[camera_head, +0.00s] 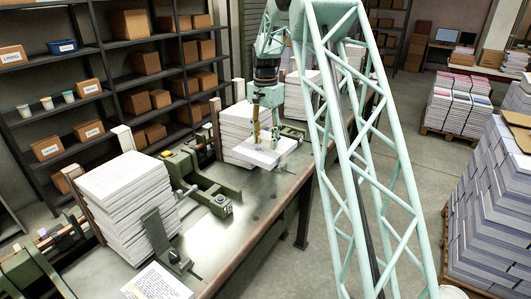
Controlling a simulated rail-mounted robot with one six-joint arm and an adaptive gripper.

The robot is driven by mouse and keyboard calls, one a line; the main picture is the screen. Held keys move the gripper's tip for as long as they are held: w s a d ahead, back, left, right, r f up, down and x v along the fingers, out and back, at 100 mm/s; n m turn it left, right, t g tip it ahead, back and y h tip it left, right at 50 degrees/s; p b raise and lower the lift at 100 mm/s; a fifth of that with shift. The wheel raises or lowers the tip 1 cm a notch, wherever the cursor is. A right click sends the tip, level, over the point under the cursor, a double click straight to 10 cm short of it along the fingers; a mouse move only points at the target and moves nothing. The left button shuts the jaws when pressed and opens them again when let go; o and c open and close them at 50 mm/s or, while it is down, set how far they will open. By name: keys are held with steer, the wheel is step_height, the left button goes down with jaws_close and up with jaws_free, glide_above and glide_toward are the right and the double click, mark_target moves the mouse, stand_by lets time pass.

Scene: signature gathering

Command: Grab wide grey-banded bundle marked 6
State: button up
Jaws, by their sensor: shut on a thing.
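My gripper (263,137) points down over the far part of the workbench (258,215). It is shut on a white paper bundle (268,155), a flat block beside the front of a tall paper stack. The gripper's fingers overlap the bundle's near side. Any grey band or number on the bundle is too small to read here. Whether the bundle touches the bench or is lifted a little, I cannot tell.
A tall paper stack (128,205) stands on the near bench beside a green clamp (200,180). Another stack (234,125) stands behind the bundle. Shelves (110,85) with boxes line the left wall. Pallets of paper (490,200) stand on the floor at right.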

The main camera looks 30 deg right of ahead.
mark_target(266, 138)
step_height(266, 138, up, 9)
steer(key=shift+f, duration=0.1)
stand_by(0.3)
stand_by(0.7)
